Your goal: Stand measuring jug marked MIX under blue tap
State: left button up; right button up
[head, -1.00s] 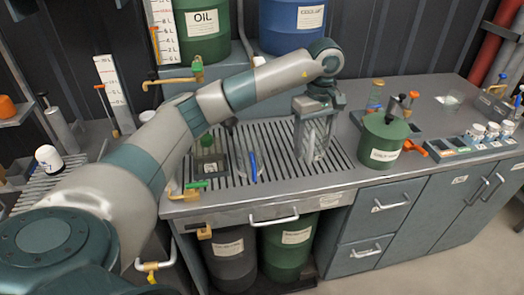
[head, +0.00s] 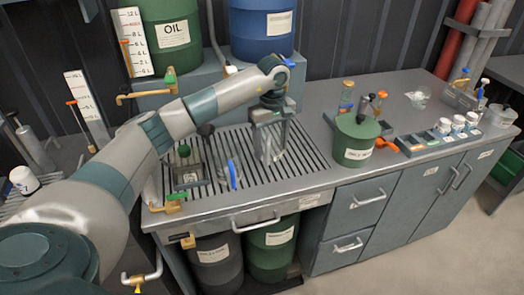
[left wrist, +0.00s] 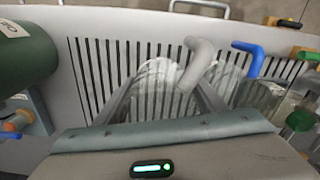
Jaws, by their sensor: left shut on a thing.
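A clear measuring jug with a grey handle (left wrist: 198,62) is between the fingers of my left gripper (head: 268,118). The jug also shows in the head view (head: 270,148), upright over the slatted drain grate (head: 305,170). I cannot tell whether its base touches the slats, and no MIX mark is readable. A small blue lever (head: 290,63), apparently the blue tap, shows below the blue drum (head: 262,25), just behind my left arm; its spout is hidden. The gripper is at the grate's back part, below and slightly left of that lever. My right gripper is out of view.
A second clear jug with a blue handle (head: 230,172) and a green-topped container (head: 187,165) stand left on the grate. A green can (head: 355,140) stands to the right on the counter. A green OIL drum (head: 172,45) with a brass tap (head: 160,85) is at back left.

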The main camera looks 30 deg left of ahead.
aim_at(263, 145)
pick_arm(q)
jog(key=a+f, duration=0.1)
jog(key=w+a+f+p, duration=0.1)
jog(key=a, duration=0.1)
jog(key=shift+w+a+f, duration=0.1)
jog(key=shift+w+a, duration=0.05)
jog(key=shift+a, duration=0.15)
jog(key=shift+w+a+f, duration=0.15)
jog(key=shift+a+f, duration=0.05)
jog(key=shift+a, duration=0.05)
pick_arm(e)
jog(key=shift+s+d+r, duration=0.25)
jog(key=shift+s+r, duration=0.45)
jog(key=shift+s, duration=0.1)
pick_arm(q)
jog(key=shift+d+f+p, duration=0.1)
jog(key=shift+f+p, duration=0.9)
jog(key=shift+f, duration=1)
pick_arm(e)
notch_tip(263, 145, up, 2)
